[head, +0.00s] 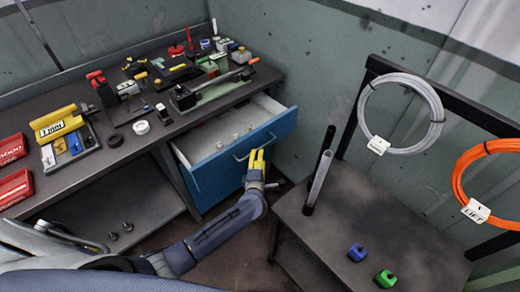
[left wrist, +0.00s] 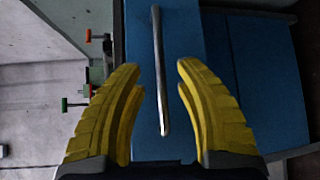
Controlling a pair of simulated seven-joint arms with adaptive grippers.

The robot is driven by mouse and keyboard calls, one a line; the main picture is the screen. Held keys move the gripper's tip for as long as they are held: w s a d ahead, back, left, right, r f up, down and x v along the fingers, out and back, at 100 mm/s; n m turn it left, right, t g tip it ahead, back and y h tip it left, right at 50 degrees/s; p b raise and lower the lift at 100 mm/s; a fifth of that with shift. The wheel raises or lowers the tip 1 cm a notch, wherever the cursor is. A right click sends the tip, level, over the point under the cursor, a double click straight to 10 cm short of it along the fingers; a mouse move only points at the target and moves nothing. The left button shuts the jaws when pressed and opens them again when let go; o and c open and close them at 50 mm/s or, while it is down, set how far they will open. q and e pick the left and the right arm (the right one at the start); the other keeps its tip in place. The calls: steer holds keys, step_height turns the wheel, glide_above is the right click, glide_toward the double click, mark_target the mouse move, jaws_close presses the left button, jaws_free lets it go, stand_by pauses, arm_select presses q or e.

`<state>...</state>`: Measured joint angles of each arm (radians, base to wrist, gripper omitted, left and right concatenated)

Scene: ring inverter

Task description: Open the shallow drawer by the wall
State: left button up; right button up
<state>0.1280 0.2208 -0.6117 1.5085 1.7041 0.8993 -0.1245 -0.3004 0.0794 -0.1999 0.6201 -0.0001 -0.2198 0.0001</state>
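The shallow drawer (head: 213,177) has a blue front and stands partly out from under the bench, by the wall. Its pale inside shows with a few small items in it. Its metal bar handle (head: 240,157) is on the front. In the left wrist view the handle (left wrist: 158,70) runs lengthwise between the fingers, with a gap on both sides. My left gripper (head: 256,160), with yellow fingers, is at the handle. It is open in the left wrist view (left wrist: 160,105). My right gripper is in neither view.
The dark workbench (head: 95,165) holds tools, a yellow box and red cases.

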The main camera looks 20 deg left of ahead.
mark_target(260, 148)
arm_select(q)
steer(key=shift+x, duration=3)
jaws_close()
